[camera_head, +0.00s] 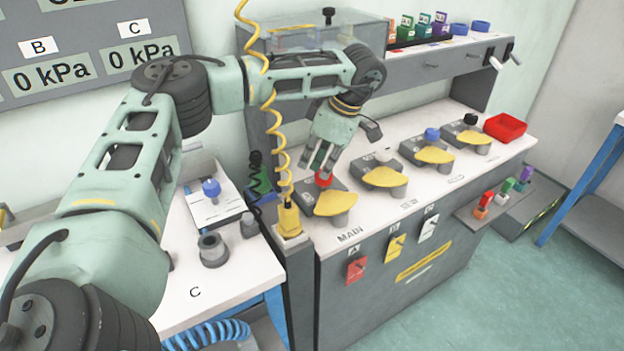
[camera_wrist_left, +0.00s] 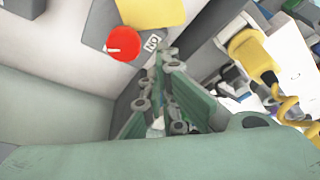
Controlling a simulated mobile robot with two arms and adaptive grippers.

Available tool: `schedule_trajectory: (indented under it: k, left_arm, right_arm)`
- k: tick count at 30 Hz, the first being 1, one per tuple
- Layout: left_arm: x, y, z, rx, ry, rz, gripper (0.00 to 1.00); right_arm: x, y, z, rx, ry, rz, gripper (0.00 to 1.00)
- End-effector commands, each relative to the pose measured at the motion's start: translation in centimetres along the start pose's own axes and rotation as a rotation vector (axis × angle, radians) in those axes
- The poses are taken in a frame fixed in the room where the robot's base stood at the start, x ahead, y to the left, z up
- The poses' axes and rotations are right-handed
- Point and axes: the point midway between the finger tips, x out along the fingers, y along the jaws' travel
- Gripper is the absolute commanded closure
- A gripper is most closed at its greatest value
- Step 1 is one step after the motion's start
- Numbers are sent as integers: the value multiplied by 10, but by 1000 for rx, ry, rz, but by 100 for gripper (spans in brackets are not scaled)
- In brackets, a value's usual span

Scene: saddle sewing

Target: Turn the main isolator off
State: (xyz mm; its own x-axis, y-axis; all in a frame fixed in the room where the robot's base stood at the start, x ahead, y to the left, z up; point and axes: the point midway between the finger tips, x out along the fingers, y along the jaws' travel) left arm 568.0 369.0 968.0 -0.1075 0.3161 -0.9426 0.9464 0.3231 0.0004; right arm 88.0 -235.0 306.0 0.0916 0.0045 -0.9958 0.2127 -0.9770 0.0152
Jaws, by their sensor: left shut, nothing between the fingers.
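The main isolator is a grey unit with a red knob (camera_head: 324,180) and a yellow plate (camera_head: 335,203), behind the label MAIN on the white bench top. My left gripper (camera_head: 318,168) comes down from above, its fingertips close to the red knob in the head view. In the left wrist view the red knob (camera_wrist_left: 123,43) has a white mark and lies to the left of my left gripper (camera_wrist_left: 166,60), outside its fingers. An ON label lies beside the knob. The gripper is shut and empty; whether a finger touches the knob I cannot tell. My right gripper is not in view.
Similar units with white (camera_head: 383,156), blue (camera_head: 431,134) and black (camera_head: 470,119) knobs stand in a row to the right. A yellow coiled cable (camera_head: 278,130) hangs close to my left arm, above a yellow connector (camera_head: 289,219). A red tray (camera_head: 505,127) sits at the far right.

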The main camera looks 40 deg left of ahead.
Motion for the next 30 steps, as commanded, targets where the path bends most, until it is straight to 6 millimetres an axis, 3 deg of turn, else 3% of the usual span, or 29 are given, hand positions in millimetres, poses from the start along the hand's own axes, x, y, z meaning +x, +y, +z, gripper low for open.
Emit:
schedule_trajectory:
  k: [9, 15, 30]
  left_arm:
    - [57, -1, 0, -1, 0, -4, 100]
    - [82, -1, 1, -1, -2, -3, 100]
    - [89, 0, 1, -3, -3, -2, 100]
  right_arm:
    - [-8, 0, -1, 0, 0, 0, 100]
    - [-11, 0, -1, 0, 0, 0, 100]
    - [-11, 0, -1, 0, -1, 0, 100]
